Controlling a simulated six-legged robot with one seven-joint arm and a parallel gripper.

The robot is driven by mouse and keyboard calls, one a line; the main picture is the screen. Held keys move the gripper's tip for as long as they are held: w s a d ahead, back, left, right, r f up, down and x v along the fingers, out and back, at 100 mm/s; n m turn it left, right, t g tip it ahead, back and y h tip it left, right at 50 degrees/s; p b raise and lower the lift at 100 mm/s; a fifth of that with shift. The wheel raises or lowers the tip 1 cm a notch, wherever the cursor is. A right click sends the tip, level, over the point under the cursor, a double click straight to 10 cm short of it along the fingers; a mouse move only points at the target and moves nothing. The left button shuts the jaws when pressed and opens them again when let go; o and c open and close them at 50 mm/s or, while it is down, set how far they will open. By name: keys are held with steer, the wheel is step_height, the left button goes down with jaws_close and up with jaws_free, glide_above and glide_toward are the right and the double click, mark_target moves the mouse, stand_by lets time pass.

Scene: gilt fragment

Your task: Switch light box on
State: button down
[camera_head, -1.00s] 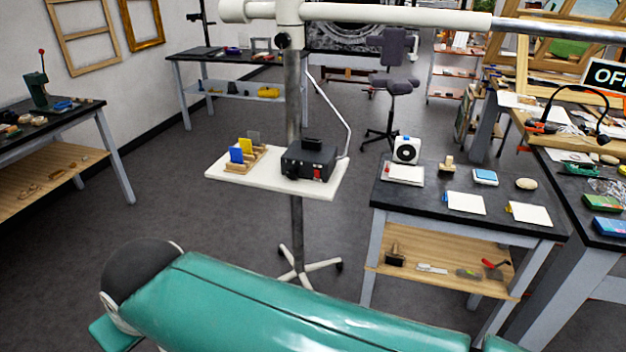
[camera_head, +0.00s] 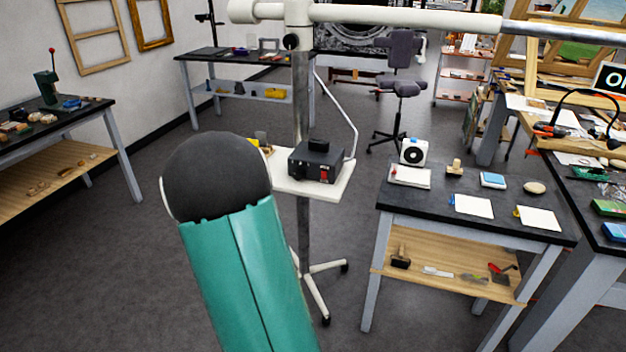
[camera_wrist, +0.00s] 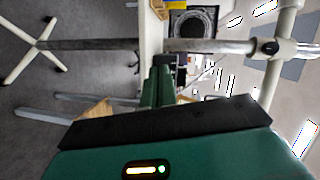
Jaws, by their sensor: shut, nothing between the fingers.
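A black box (camera_head: 316,163) with a red switch (camera_head: 324,173) on its front sits on a white tray (camera_head: 343,185) on a wheeled stand; I take it for the light box. No glow shows on it. My arm's green link and dark round end stand in front of the tray's left part in the head view, and my gripper is hidden there. In the wrist view my gripper (camera_wrist: 157,70) has its green fingers shut and empty. A dark shape just beyond the fingertips may be the box; I cannot tell whether they touch.
The stand's pole (camera_head: 303,100) rises behind the box to a white horizontal bar (camera_head: 400,15). A workbench (camera_head: 440,196) with a white device, cards and tools stands to the right. A black sign (camera_head: 612,78) with white letters is at the far right. Floor is clear at left.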

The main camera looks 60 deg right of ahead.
steer(key=s+d+f+m+g+h, duration=0.4)
steer(key=s+d, duration=0.4)
steer(key=s, duration=0.2)
steer(key=shift+s+d+f+m+h, duration=0.35)
steer(key=shift+m+h, duration=0.35)
steer(key=shift+m, duration=0.3)
steer(key=shift+d, duration=0.1)
